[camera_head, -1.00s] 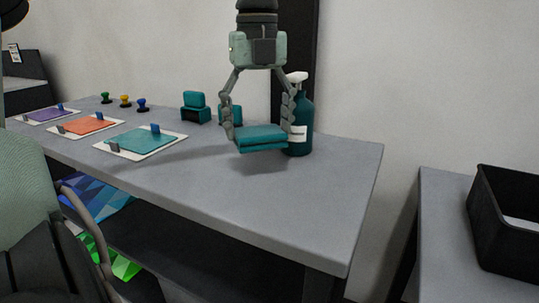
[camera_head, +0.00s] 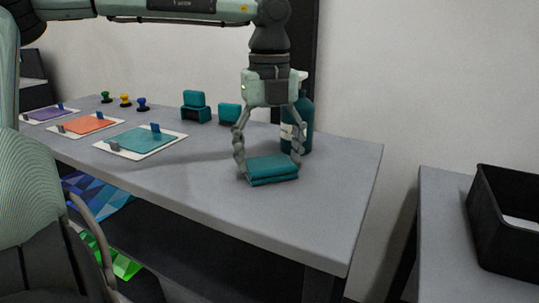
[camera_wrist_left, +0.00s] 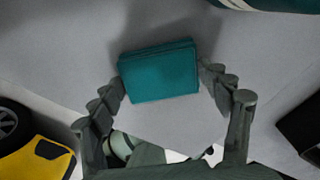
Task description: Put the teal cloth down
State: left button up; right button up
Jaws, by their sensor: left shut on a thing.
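The teal cloth (camera_head: 272,169) is a folded, flat pad at the front right part of the grey table. It also shows in the left wrist view (camera_wrist_left: 160,73), between the fingertips. My left gripper (camera_head: 270,165) points down and is shut on the cloth, one finger at each side. The cloth is at or just above the table top; I cannot tell whether it touches. My right gripper is not in view.
A dark teal spray bottle (camera_head: 304,125) stands just behind the gripper. Teal blocks (camera_head: 194,107) stand farther back left. White trays with teal (camera_head: 140,141), orange and purple sheets lie left. A black bin (camera_head: 506,225) sits on the right table. The table's right end (camera_head: 330,190) is clear.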

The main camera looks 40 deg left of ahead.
aim_at(269, 162)
pick_arm(q)
jog(key=o, duration=1)
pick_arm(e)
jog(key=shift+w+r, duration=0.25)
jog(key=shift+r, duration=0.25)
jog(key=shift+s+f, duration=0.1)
pick_arm(q)
jog(key=shift+r, duration=0.1)
jog(key=shift+r+p, duration=0.2)
jog(key=shift+p, duration=0.15)
notch_tip(269, 162, up, 12)
jog(key=shift+f, duration=0.15)
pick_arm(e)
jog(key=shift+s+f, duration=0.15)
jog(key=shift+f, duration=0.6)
